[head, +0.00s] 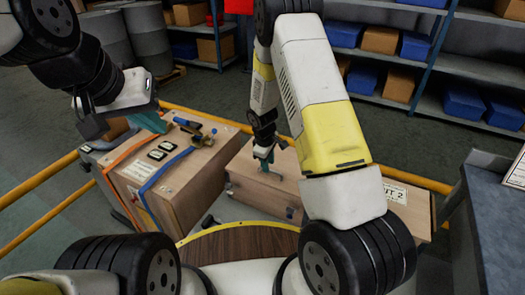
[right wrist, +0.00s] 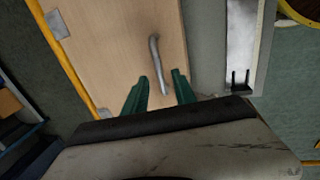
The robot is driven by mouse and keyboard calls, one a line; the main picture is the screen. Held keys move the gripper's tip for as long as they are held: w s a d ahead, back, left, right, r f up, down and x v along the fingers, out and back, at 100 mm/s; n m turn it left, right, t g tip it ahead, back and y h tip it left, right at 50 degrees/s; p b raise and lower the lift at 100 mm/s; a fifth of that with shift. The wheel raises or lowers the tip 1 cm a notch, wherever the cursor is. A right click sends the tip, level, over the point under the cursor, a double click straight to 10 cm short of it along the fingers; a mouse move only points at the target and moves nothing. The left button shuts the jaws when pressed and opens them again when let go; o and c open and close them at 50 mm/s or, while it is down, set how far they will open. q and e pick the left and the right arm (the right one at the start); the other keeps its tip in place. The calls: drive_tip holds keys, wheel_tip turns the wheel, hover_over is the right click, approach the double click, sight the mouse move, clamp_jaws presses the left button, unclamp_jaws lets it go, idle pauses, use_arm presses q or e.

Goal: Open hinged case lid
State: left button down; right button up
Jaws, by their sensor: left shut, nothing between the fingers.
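A light wooden case (head: 248,190) stands in the middle of the head view, with a small dark latch on its front; its top looks closed. In the right wrist view its flat wooden face (right wrist: 110,50) carries a bent grey metal handle (right wrist: 155,62). My right gripper (head: 266,155) is over the case top. Its green fingers (right wrist: 160,92) are apart, with the handle's lower end between them; I cannot tell whether they touch it. My left gripper (head: 150,122), with teal fingers, is shut and empty above the left wooden box.
The left wooden box (head: 160,185) bears orange and blue straps, labels and a brass-and-blue fitting (head: 195,130). A yellow rail (head: 225,121) runs behind the boxes. A grey cabinet (head: 495,215) stands at right. My right arm hides part of the case.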

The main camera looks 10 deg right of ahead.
drive_tip(key=shift+w+d+f, duration=0.1)
drive_tip(key=shift+f, duration=0.45)
drive_tip(key=shift+w+d+f, duration=0.1)
drive_tip(key=shift+f, duration=0.45)
drive_tip(key=shift+c, duration=0.2)
clamp_jaws()
idle(0.5)
